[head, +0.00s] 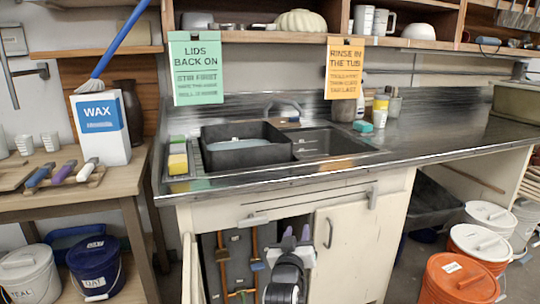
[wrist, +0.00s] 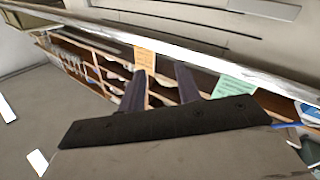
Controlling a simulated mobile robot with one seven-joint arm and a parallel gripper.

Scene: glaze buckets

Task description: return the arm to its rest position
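My arm (head: 286,277) shows at the bottom middle of the head view, in front of the sink cabinet. My gripper (head: 297,232) points up and away, just below the counter's front edge in the picture. In the wrist view its two dark fingers (wrist: 160,72) stand apart with nothing between them, so it is open and empty. The fingers look clear of any object. The rest of the arm is cut off by the bottom of the head view.
The steel counter (head: 430,140) holds a black tub (head: 245,153) beside the sink. Lidded buckets stand right, including an orange one (head: 460,282). A blue bucket (head: 95,268) stands left.

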